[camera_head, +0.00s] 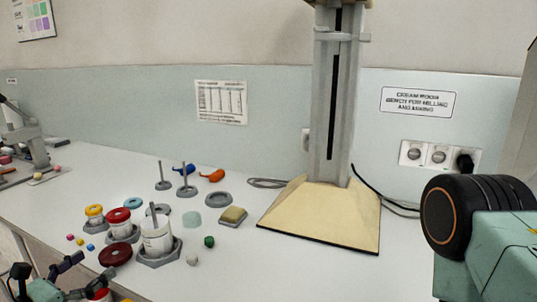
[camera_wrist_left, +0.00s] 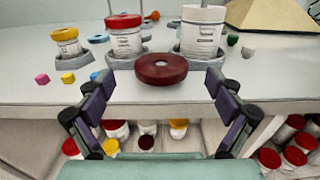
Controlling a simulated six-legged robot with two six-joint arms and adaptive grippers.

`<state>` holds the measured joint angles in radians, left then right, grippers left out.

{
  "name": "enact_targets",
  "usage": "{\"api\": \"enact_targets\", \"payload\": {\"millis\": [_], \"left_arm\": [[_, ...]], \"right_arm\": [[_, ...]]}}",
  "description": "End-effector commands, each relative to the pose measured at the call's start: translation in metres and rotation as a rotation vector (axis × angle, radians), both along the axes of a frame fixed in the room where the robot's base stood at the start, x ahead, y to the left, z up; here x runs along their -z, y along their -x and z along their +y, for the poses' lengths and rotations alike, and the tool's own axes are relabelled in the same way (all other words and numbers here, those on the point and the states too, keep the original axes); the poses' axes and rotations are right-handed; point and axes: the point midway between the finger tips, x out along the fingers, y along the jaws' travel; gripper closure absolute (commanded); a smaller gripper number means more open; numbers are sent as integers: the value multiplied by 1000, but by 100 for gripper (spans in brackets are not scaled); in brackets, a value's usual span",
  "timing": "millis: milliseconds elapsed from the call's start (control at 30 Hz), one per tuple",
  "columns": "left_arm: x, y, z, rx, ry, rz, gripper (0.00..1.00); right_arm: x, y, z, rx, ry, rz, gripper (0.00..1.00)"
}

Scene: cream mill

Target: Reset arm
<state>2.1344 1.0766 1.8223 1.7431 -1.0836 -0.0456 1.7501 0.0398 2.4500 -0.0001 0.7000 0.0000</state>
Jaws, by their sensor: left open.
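My left gripper (camera_head: 50,268) is at the bottom left of the head view, at the front edge of the bench. In the left wrist view my left gripper (camera_wrist_left: 161,80) has its two fingers wide apart with nothing held. A dark red ring-shaped lid (camera_wrist_left: 161,69) lies on the bench just beyond and between the fingertips, apart from them. The same lid shows in the head view (camera_head: 115,254). My right arm shows only as a teal link with a black joint at the right. Its gripper is out of view.
A white jar (camera_head: 157,236) stands in a grey holder, near a red-lidded jar (camera_wrist_left: 124,36) and a yellow-lidded jar (camera_wrist_left: 66,43). Small coloured cubes lie nearby. A tall grey column stands on a cream base (camera_head: 320,215). Red-lidded jars (camera_wrist_left: 292,140) sit on a shelf below the bench.

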Motion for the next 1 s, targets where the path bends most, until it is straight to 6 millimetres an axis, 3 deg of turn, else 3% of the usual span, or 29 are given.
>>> {"api": "enact_targets", "payload": {"millis": [667, 1000], "left_arm": [[-2, 57, 24, -3, 2, -1, 7], [2, 29, 11, 5, -3, -1, 7]], "right_arm": [[-37, 0, 0, 0, 0, 0, 100], [-13, 0, 0, 0, 0, 0, 100]]}}
